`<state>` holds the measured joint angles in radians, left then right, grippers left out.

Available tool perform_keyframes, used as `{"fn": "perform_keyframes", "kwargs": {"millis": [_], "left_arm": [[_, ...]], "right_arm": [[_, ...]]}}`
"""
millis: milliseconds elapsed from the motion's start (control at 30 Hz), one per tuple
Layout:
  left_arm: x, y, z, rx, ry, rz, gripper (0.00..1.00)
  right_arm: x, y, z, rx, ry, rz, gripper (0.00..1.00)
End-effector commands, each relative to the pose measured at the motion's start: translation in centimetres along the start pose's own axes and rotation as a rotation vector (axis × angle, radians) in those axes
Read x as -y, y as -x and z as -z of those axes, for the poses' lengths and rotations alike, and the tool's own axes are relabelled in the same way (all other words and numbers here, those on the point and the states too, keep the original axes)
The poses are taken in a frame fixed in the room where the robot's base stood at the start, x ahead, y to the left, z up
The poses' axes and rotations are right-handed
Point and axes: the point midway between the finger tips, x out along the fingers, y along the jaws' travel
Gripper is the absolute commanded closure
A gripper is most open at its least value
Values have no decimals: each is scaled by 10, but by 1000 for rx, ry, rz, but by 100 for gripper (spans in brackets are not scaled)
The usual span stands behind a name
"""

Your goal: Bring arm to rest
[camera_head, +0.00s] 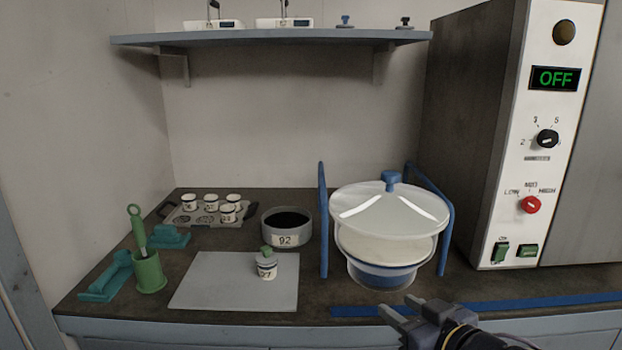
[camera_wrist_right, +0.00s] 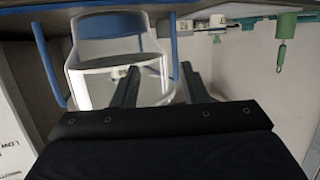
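My right gripper (camera_head: 400,307) is at the front edge of the bench, low in the head view, below and in front of the sieve stack. Its two fingers are apart with nothing between them; the right wrist view shows the same spread fingers (camera_wrist_right: 158,78). My left gripper is in neither view. A pale lid (camera_head: 378,213) with a blue knob (camera_head: 391,178) sits over the white and blue sieve bowl (camera_head: 385,272), between two blue posts (camera_head: 323,225). The bowl and lid also show in the right wrist view (camera_wrist_right: 90,88), apart from the fingers.
A grey mat (camera_head: 215,285) holds a small labelled jar (camera_head: 266,268). Behind are a dark-filled bowl (camera_head: 287,226) and a rack (camera_head: 172,215) of cups. A green holder (camera_head: 150,275) stands left. The shaker control panel (camera_head: 530,200) reads OFF. A shelf (camera_head: 270,38) hangs above.

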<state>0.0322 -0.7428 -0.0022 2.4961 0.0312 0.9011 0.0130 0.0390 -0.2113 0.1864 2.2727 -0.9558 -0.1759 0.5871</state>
Motion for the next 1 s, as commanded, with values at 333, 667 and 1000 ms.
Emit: {"fn": "perform_keyframes", "kwargs": {"millis": [333,667,1000], "left_arm": [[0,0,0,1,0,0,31],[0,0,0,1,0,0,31],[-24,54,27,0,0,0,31]], "right_arm": [[-51,79,-78,309,-226,-297,60],[7,159,-161,653,-526,-191,60],[33,191,-110,716,-586,-105,60]]}}
